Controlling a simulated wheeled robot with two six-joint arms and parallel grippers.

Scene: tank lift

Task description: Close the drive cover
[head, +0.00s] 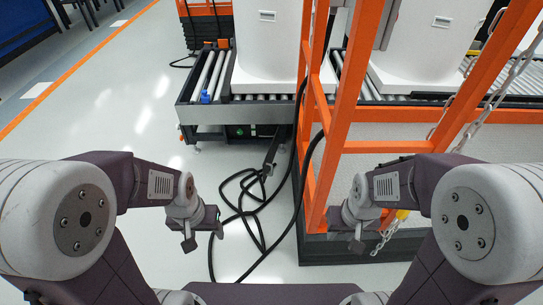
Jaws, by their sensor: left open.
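A dark drive unit (266,131) with a small green spot sits under the near side of the roller conveyor (208,115). I cannot make out clearly which part is the drive cover or how it stands. My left gripper (203,238) is open and empty over the floor, in front of the conveyor and well apart from it. My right gripper (371,241) is in front of the orange frame's foot; whether its jaws are open is too small to tell.
Black cables (250,195) lie looped on the floor ahead. An orange frame (345,90) with chains (487,93) stands at right on a dark base. White tanks (265,40) stand on the rollers. The floor at left is clear.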

